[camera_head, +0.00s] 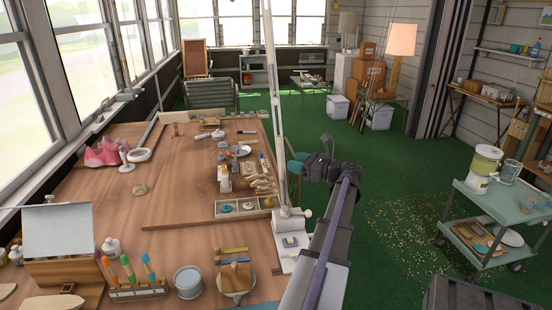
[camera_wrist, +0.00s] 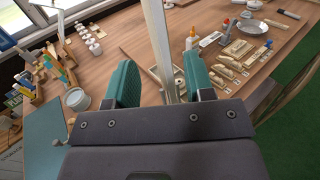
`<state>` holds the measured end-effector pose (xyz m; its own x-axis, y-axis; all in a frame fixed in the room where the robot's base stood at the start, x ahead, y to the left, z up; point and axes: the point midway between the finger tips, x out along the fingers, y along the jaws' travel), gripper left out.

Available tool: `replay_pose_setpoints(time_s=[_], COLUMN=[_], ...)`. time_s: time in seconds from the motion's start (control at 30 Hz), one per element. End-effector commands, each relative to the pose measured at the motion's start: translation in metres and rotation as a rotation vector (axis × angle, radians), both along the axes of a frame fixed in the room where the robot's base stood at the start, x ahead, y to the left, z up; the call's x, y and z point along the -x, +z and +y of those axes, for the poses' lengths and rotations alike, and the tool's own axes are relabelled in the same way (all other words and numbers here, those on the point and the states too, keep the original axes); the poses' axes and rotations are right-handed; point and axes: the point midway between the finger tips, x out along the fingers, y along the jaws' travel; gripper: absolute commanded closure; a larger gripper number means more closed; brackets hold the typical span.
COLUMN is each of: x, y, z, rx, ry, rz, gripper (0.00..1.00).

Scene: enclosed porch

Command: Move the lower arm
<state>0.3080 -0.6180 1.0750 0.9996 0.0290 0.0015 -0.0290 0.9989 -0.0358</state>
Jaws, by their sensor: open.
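A pale, upright lower arm (camera_head: 276,110) rises like a pole from a white base (camera_head: 291,226) at the right edge of the wooden workbench. Its top runs out of the head view. My gripper (camera_head: 293,163), with green fingers, is just right of the arm at about its lower middle. In the wrist view, my gripper (camera_wrist: 160,62) is open and the lower arm (camera_wrist: 157,40) shows between its two fingers, with gaps on both sides. I cannot tell whether the arm is fully inside the jaws in depth.
The workbench (camera_head: 180,240) holds a divided tray (camera_head: 243,208), carving tools, a brush rack (camera_head: 138,290) and a round tub (camera_head: 188,282). A trolley (camera_head: 500,207) with a drinks dispenser stands at the right.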

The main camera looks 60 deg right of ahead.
Motion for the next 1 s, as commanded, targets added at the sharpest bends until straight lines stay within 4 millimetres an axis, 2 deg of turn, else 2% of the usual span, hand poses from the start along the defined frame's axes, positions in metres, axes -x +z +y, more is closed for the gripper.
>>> replay_pose_setpoints(time_s=[0.2,0.4,0.67,1.0], x=[-0.053,-0.078,-0.079,-0.079], y=[0.000,0.000,0.000,0.000], z=[0.002,0.002,0.003,0.003], rx=[0.001,0.002,0.002,0.002], ry=[0.004,0.001,0.001,0.001], rz=[0.001,0.001,0.001,0.001], gripper=[0.52,0.52,0.52,0.85])
